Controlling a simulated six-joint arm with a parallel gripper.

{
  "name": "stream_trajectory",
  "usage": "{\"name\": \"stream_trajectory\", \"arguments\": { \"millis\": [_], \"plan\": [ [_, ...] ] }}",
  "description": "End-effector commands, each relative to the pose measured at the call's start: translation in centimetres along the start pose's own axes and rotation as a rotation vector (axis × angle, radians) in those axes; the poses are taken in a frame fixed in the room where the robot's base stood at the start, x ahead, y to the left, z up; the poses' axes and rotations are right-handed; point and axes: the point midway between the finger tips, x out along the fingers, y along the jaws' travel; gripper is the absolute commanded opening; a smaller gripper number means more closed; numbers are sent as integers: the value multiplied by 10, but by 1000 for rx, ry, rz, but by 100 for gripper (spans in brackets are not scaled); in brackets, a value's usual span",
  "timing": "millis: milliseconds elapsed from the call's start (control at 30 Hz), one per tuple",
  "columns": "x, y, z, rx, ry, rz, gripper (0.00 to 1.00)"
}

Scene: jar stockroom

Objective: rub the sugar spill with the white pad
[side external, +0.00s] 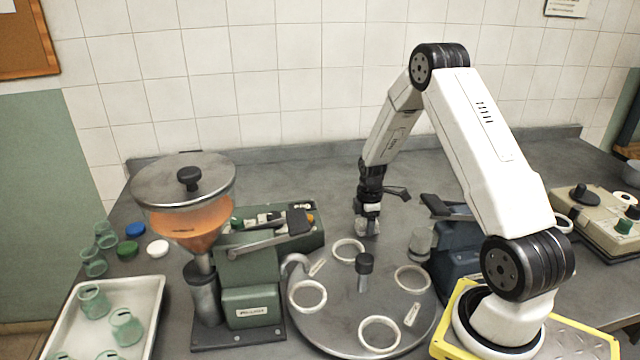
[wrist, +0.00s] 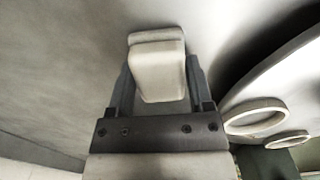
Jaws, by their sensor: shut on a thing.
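My gripper (wrist: 158,85) is shut on the white pad (wrist: 158,75), which sits between the two fingers in the wrist view. In the side external view my gripper (side external: 368,222) points down at the grey counter behind the turntable, with the pale pad (side external: 367,229) at its tip. I cannot tell whether the pad touches the counter. I cannot make out the sugar spill in either view.
A round grey turntable (side external: 335,338) with several white rings and a centre knob stands just in front of my gripper. A green filling machine (side external: 250,280) with an orange-filled hopper is to the left. A tray (side external: 150,318) of green jars is at far left. The back counter (side external: 300,175) is clear.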

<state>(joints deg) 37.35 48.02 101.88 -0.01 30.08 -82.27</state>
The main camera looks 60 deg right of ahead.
Motion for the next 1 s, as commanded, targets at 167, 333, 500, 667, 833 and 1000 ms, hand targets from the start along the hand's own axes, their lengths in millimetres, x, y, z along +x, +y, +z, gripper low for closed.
{"name": "stream_trajectory", "arguments": {
  "millis": [167, 333, 500, 667, 833, 1000],
  "plan": [
    [-26, 1, 2, 0, 0, 5, 11],
    [-38, 0, 2, 0, 0, 2, 11],
    [-54, 0, 2, 0, 0, 2, 11],
    [-68, 0, 2, 0, 0, 2, 11],
    [-80, 0, 2, 0, 0, 1, 11],
    [-82, 0, 2, 0, 0, 0, 11]
  ]
}}
